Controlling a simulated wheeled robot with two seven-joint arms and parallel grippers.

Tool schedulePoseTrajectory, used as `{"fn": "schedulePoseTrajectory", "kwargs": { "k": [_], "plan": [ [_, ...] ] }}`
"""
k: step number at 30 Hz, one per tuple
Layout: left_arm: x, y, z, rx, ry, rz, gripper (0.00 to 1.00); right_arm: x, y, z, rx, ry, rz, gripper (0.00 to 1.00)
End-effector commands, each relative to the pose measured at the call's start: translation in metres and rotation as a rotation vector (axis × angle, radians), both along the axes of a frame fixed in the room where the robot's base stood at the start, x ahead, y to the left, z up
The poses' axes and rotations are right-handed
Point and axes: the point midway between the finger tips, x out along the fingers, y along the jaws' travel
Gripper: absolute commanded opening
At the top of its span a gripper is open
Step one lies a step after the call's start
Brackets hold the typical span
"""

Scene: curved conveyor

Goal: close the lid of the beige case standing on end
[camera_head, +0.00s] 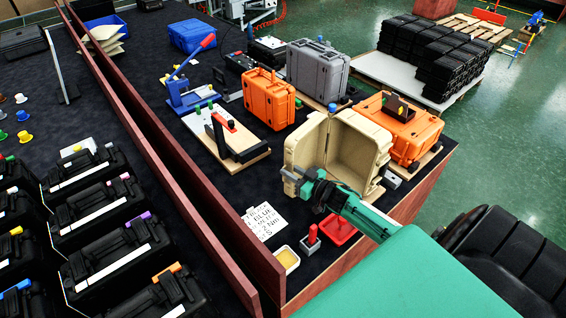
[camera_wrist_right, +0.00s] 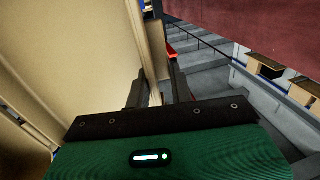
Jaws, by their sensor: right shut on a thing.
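The beige case (camera_head: 362,148) stands on end on the dark table in the head view, with its two halves spread apart and its hollow inside facing me. The left half, which looks like the lid (camera_head: 304,148), stands at an angle to the deeper right half. My right gripper (camera_head: 306,184) is at the near lower edge of the lid and is shut on that edge. In the right wrist view, the fingers (camera_wrist_right: 157,88) stand on both sides of the beige edge, and the lid's broad face (camera_wrist_right: 75,55) fills the left. My left gripper is not in view.
An orange case (camera_head: 408,128) stands close to the right of the beige case. Another orange case (camera_head: 268,98) and a grey case (camera_head: 318,72) stand behind. A red tray (camera_head: 340,230), a yellow-filled tray (camera_head: 287,260) and a printed sheet (camera_head: 265,221) lie in front. A wooden rail (camera_head: 222,222) runs on the left.

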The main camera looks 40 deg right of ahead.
Motion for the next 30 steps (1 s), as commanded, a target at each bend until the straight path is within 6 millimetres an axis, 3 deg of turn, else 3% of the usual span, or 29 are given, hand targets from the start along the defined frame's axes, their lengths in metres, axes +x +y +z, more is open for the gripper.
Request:
{"fn": "schedulePoseTrajectory", "kwargs": {
  "k": [3, 10, 26, 27, 28, 30],
  "plan": [
    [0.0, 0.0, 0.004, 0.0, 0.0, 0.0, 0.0, -0.016, 0.0, -0.003, 0.004, 0.005, 0.043, 0.0],
    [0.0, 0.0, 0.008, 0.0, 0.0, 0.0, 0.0, -0.033, -0.006, -0.004, 0.004, 0.006, 0.04, 0.0],
    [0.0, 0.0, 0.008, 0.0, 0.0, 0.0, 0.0, -0.037, -0.009, -0.005, 0.003, 0.008, 0.037, 0.0],
    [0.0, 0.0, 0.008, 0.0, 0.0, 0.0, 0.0, -0.037, -0.009, -0.005, 0.003, 0.008, 0.037, 0.34],
    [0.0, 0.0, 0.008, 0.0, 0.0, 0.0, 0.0, -0.037, -0.01, -0.005, 0.003, 0.007, 0.036, 0.4],
    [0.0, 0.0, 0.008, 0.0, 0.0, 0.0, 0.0, -0.037, -0.01, -0.004, 0.002, 0.006, 0.036, 0.4]
  ]
}}
